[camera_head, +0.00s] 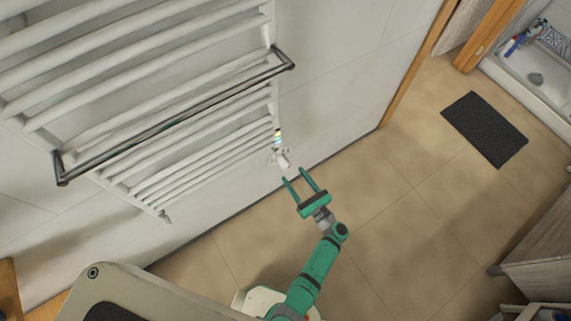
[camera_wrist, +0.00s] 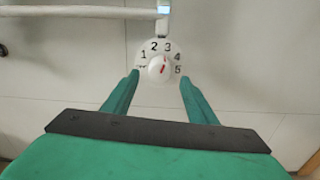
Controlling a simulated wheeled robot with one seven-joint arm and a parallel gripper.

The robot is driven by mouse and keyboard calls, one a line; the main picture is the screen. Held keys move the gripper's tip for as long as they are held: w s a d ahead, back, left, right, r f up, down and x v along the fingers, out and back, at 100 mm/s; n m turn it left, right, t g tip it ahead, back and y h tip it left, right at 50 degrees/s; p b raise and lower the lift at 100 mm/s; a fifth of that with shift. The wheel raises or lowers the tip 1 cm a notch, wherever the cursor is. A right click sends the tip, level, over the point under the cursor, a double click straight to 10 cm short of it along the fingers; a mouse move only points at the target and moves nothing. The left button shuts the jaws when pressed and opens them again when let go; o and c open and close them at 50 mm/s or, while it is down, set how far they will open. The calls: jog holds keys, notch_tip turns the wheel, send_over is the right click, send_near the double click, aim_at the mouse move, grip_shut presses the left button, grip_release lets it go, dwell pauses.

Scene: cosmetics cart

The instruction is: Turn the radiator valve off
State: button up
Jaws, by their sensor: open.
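The radiator valve (camera_head: 281,158) is a small white knob at the lower right corner of the white towel radiator (camera_head: 150,120). In the wrist view the valve (camera_wrist: 159,68) is a round white dial with numbers 1 to 5 around its upper edge and a red mark on its face. The red mark points up and slightly right, toward about 3. My green gripper (camera_head: 299,178) is open, just short of the valve at its lower right. In the wrist view my gripper's two fingers (camera_wrist: 159,84) point at the valve, one on each side, with gaps. They do not appear to touch it.
A dark metal towel bar (camera_head: 170,120) sticks out in front of the radiator, above the valve. The light wall (camera_head: 340,90) is close behind. The tiled floor (camera_head: 400,230) is clear on the right, with a dark mat (camera_head: 485,130) farther off.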

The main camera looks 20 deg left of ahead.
aim_at(288, 169)
jog(key=x, duration=0.7)
jog(key=shift+w+a, duration=0.15)
jog(key=shift+a, duration=0.05)
jog(key=c, duration=1.1)
